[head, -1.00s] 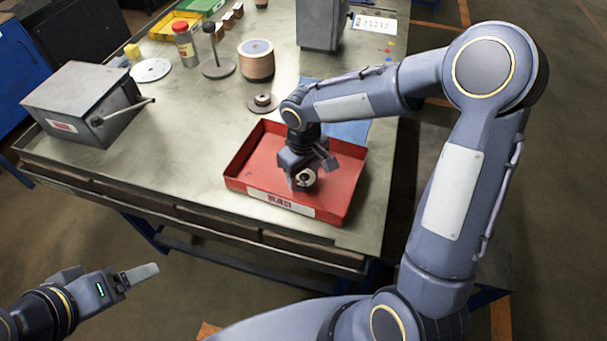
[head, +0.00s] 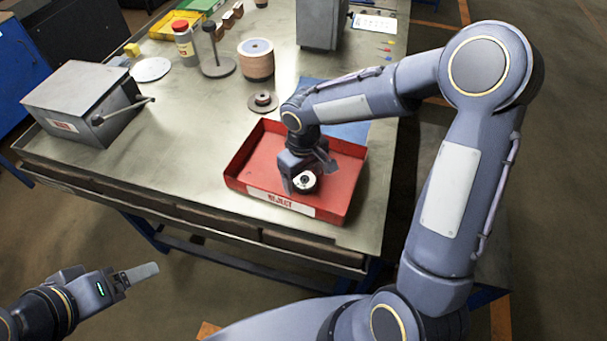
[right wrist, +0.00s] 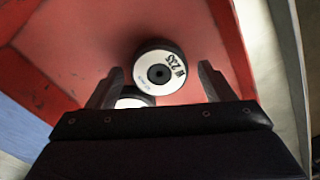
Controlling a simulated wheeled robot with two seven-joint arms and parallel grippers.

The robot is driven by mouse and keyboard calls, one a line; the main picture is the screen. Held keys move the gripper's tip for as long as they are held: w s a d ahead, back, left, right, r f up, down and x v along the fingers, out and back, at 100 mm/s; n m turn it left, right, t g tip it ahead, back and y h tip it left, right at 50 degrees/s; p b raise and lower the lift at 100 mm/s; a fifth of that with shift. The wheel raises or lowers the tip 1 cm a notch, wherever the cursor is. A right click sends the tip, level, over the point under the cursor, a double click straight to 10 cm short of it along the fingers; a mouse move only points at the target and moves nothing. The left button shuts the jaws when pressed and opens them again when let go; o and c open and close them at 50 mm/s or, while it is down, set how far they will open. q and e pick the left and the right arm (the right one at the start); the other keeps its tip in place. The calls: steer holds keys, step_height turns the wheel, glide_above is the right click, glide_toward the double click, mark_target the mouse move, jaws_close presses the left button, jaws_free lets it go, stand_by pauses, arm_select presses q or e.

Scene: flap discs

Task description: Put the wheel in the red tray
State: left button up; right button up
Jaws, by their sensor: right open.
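The red tray (head: 240,160), with a REJECT label on its front, stands near the front edge of the bench. A small dark wheel with a white face (head: 305,183) lies in it, below my right gripper (head: 303,181). In the right wrist view, the wheel (right wrist: 161,72) shows a printed white label and a dark centre hole. It is between the open fingers of my right gripper (right wrist: 160,82), with gaps on both sides. A second white-faced disc (right wrist: 130,102) is partly hidden behind the left finger and the gripper body. My left gripper (head: 137,274) is away from the bench, its jaw opening unclear.
Behind the tray, a grey disc (head: 262,101) lies on the bench near a stack of brown discs (head: 256,62). A grey box with a lever (head: 82,108) stands at left. A blue mat (head: 350,133) lies behind the tray. The bench left of the tray is clear.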

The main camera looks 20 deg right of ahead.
mark_target(304, 179)
step_height(304, 179, up, 12)
steer(key=s+d+m+t+y, duration=0.2)
steer(key=s+m, duration=0.1)
steer(key=s, duration=0.7)
steer(key=s+d+r+m+t+y, duration=0.1)
steer(key=s+d+m+t, duration=0.2)
steer(key=s, duration=0.7)
steer(key=shift+d+t+y, duration=0.25)
steer(key=shift+t+y, duration=0.05)
steer(key=shift+y, duration=0.1)
